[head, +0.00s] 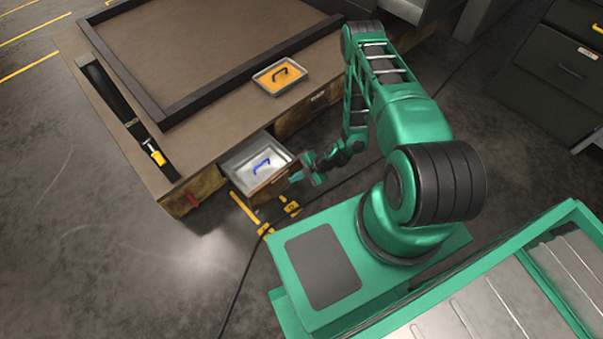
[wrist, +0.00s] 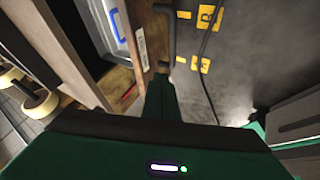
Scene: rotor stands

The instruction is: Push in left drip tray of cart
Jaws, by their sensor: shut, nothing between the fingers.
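The left drip tray (head: 281,180) is a drawer with a wooden front, and it stands pulled out of the cart's (head: 190,95) near side. In the wrist view my gripper (wrist: 160,88) points at the tray's wooden front (wrist: 120,80), which carries a white label. Whether it touches the front cannot be told.
A black strap (head: 120,105) with a yellow end lies at left. Yellow floor marks (head: 245,212) and a dark cable (head: 240,280) lie near the tray. Dark cabinets (head: 550,70) stand at right.

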